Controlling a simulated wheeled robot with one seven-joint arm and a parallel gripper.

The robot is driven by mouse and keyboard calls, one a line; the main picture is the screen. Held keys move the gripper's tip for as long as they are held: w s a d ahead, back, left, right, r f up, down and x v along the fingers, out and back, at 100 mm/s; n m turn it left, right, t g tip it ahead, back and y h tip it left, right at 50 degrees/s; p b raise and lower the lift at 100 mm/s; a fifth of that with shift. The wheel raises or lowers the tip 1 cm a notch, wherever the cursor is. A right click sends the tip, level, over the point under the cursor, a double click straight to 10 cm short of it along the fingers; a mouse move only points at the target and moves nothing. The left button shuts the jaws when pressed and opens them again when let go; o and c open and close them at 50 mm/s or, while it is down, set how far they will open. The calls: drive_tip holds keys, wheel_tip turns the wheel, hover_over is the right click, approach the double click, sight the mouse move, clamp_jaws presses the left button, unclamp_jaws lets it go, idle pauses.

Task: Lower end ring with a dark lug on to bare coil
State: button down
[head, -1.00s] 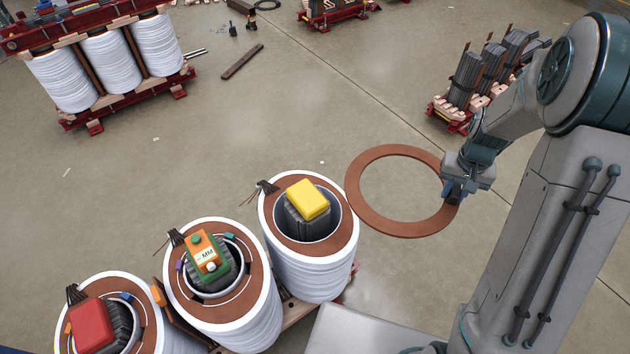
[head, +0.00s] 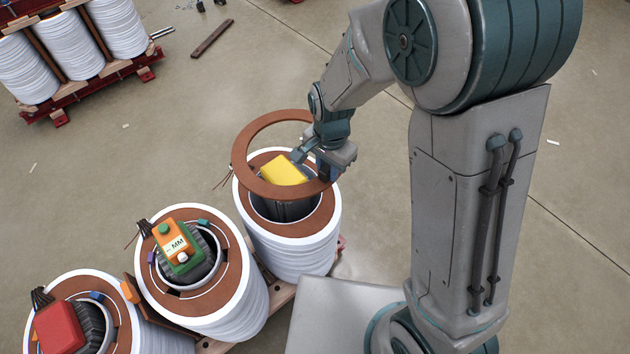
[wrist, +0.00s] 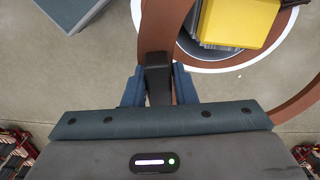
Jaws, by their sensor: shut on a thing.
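The end ring (head: 241,160) is a flat brown ring in the head view, held over the rightmost coil. Its dark lug (wrist: 157,62) sits between the blue fingers of my gripper (wrist: 157,88) in the wrist view. My gripper (head: 324,166) is shut on the lug at the ring's right side. The bare coil (head: 290,245) is white, with a brown top and a yellow block (head: 286,171) on its core. The yellow block shows through the ring's opening.
To the left stand a coil (head: 235,300) with a green and orange box (head: 176,246) and another with a red block (head: 60,328). Dark leads stick out beside each coil. White coils on a red frame (head: 90,90) stand back left.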

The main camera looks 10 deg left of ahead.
sight(312, 186)
drive_tip(key=shift+s+a+f+m, duration=0.2)
drive_tip(key=shift+s+a+m, duration=0.1)
drive_tip(key=shift+s+a, duration=0.4)
drive_tip(key=shift+s+a+f+m, duration=0.15)
drive_tip(key=shift+s+a+m, duration=0.15)
drive_tip(key=shift+s+a, duration=0.4)
drive_tip(key=shift+b, duration=0.45)
drive_tip(key=shift+s+d+f, duration=0.1)
drive_tip(key=shift+f, duration=0.15)
drive_tip(key=shift+f+b, duration=1.25)
drive_tip(key=shift+f, duration=0.3)
drive_tip(key=shift+s, duration=0.1)
drive_tip(key=shift+s+a+m, duration=0.15)
drive_tip(key=shift+a+m, duration=0.15)
